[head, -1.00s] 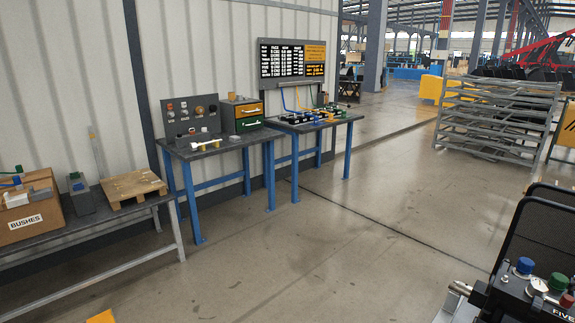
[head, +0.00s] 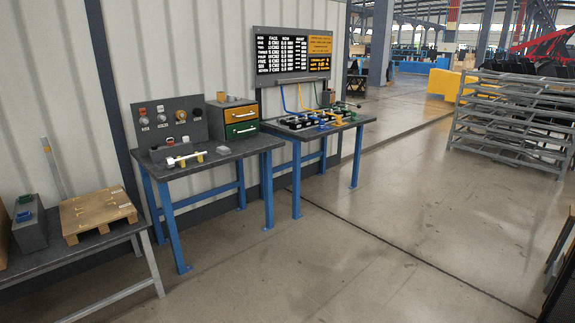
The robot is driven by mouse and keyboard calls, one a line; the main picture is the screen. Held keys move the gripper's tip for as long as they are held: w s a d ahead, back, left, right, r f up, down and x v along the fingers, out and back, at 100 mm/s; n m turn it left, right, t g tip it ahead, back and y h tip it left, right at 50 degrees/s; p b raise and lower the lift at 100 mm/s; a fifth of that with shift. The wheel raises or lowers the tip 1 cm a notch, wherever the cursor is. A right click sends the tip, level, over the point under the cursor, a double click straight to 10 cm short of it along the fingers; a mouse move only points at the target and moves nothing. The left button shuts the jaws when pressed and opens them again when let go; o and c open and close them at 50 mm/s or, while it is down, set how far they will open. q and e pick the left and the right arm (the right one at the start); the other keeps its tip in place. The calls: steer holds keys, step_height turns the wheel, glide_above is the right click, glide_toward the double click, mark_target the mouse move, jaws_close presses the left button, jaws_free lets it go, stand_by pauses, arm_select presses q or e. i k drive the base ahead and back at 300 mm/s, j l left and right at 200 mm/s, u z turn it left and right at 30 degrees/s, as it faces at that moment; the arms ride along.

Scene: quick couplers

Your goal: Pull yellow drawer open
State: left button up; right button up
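A small dark cabinet (head: 221,121) stands at the back right of the dark-topped bench with blue legs. Its upper drawer front is yellow (head: 241,114) with a pale bar handle. Its lower drawer front is green (head: 242,130), also with a pale handle. Both drawers look shut. Neither of my grippers shows in the head view, and the cabinet is some distance ahead, left of the picture's middle.
A white-handled tool (head: 185,160) lies on the bench (head: 215,154) before a grey panel with knobs. A second bench (head: 335,125) with coupler parts adjoins on the right. A low table with a wooden pallet (head: 97,213) is at left. The floor ahead is clear.

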mark_target(238, 114)
steer(key=i, duration=2.95)
steer(key=i+u, duration=0.15)
steer(key=i, duration=0.5)
steer(key=i+l+u, duration=0.2)
steer(key=i, duration=0.4)
